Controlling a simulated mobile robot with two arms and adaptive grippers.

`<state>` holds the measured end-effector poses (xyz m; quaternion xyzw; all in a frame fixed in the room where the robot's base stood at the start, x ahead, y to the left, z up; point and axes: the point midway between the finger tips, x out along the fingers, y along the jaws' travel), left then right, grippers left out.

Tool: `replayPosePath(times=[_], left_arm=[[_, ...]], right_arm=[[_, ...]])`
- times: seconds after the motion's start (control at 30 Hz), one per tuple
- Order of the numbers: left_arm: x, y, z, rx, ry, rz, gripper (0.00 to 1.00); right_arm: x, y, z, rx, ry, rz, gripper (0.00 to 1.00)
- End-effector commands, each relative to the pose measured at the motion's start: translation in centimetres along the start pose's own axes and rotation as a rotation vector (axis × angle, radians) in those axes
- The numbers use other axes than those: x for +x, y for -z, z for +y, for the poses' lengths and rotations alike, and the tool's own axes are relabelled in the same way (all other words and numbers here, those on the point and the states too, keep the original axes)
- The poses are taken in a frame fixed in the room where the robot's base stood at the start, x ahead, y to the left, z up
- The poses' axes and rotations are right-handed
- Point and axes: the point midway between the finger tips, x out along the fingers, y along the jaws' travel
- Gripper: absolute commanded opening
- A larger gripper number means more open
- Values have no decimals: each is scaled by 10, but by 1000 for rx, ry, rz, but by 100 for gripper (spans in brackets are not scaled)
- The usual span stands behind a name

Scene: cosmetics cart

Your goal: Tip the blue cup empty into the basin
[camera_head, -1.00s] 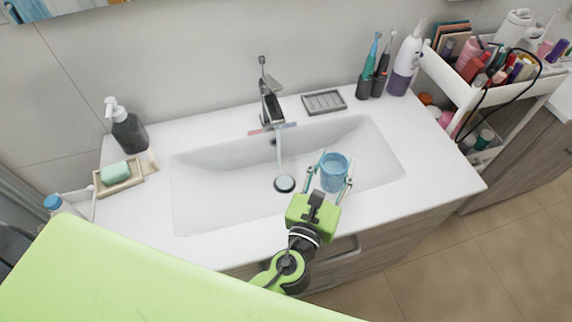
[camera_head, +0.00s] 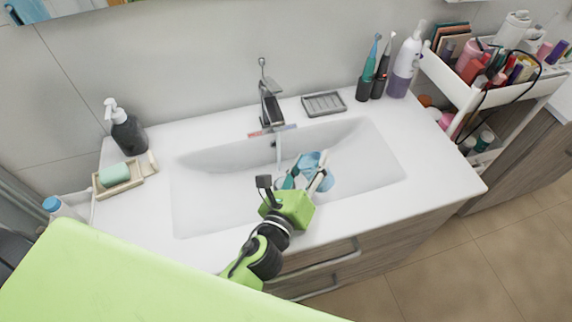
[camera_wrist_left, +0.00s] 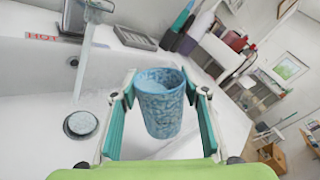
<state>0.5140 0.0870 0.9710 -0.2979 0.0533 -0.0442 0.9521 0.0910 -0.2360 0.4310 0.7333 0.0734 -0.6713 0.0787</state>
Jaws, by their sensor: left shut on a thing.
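The blue cup (camera_head: 311,160) is between the fingers of my left gripper (camera_head: 308,176), over the right half of the white basin (camera_head: 205,205). The gripper is shut on it, and its fingers and wrist hide part of the cup in the head view. The gripper is rolled to one side and the cup looks tilted with it. In the left wrist view the speckled blue cup (camera_wrist_left: 158,108) stands between the two teal finger pads, its mouth towards the top of the picture. Something pale shows inside; I cannot tell how much it holds. My right gripper is out of view.
The faucet (camera_head: 271,106) runs a stream of water into the basin. The drain (camera_wrist_left: 80,124) is left of the cup in the wrist view. A grey soap dish (camera_head: 324,103), toothbrushes (camera_head: 371,62) and a soap dispenser (camera_head: 125,130) stand on the counter. A cart (camera_head: 455,85) is at right.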

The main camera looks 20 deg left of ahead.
Motion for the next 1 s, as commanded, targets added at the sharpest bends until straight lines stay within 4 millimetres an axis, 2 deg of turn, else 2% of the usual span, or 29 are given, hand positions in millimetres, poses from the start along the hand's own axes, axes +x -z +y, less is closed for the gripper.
replayPosePath(times=[0.13,0.83,1.0], left_arm=[[0,-4,2,-35,0,4,21],[2,2,15,-184,1,23,21],[2,-2,14,-240,1,30,21]], right_arm=[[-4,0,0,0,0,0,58],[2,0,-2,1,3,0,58],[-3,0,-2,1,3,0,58]])
